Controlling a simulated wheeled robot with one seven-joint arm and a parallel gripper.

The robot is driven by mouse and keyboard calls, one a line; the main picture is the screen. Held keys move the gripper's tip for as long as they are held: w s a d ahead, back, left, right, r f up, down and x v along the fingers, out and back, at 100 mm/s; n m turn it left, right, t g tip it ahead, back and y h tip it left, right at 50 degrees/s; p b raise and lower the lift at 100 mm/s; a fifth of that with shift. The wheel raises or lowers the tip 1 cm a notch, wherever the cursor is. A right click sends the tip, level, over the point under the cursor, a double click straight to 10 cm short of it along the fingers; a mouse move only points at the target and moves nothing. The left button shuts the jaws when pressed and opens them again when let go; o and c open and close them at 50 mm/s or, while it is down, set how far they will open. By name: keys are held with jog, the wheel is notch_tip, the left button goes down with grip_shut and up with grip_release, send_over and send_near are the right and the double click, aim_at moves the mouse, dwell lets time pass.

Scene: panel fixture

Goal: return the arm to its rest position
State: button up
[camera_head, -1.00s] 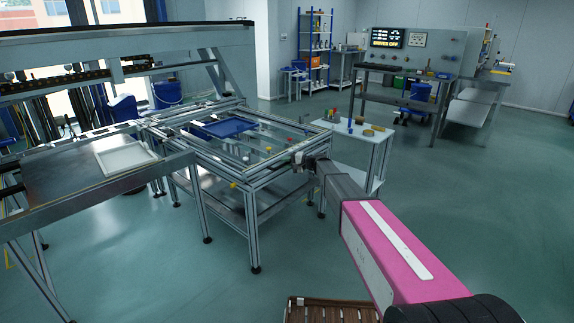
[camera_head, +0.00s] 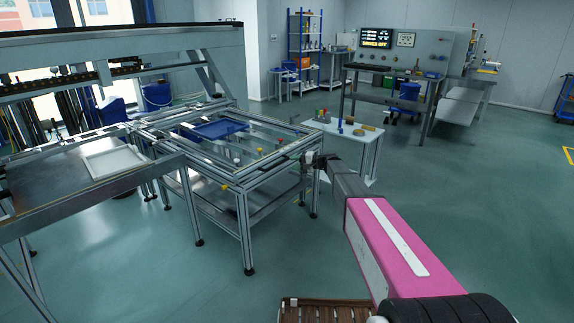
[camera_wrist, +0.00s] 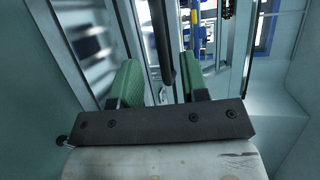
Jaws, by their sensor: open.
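My arm reaches forward from the lower right of the head view, with a pink link and a grey forearm. My gripper (camera_head: 308,160) is at its far end, near the right corner of the aluminium frame table (camera_head: 243,187); the head view does not show whether they touch. In the wrist view my gripper (camera_wrist: 159,78) has two green finger pads standing apart. Nothing is clamped between them. A dark bar and metal frame profiles show behind the gap.
A blue tray (camera_head: 220,130) lies on the frame table. A white tray (camera_head: 114,160) lies on the metal bench at left. A small white table (camera_head: 368,147) with small items stands just behind my gripper. Open floor (camera_head: 480,200) spreads to the right.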

jog(key=shift+s+d+r, duration=0.1)
jog(key=shift+s+d, duration=0.05)
jog(key=shift+d, duration=0.35)
jog(key=s+d+f+n+g+h, duration=0.1)
jog(key=s+d+f+h, duration=0.2)
jog(key=s, duration=0.5)
jog(key=s+d+f+g+h, duration=0.1)
jog(key=s+d+f+h, duration=0.15)
jog(key=s, duration=0.55)
jog(key=s+d+f+n+g+h, duration=0.1)
jog(key=s+d+f+h, duration=0.25)
jog(key=s, duration=0.45)
jog(key=s+d+f+h, duration=0.1)
jog(key=s+d+h, duration=0.2)
jog(key=s+d, duration=0.3)
jog(key=s+d+n+h, duration=0.1)
jog(key=s+d+h, duration=0.2)
jog(key=s+d, duration=0.3)
jog(key=s, duration=0.5)
jog(key=shift+s+f+n+g, duration=0.3)
jog(key=shift+s+f, duration=0.05)
jog(key=shift+s, duration=0.05)
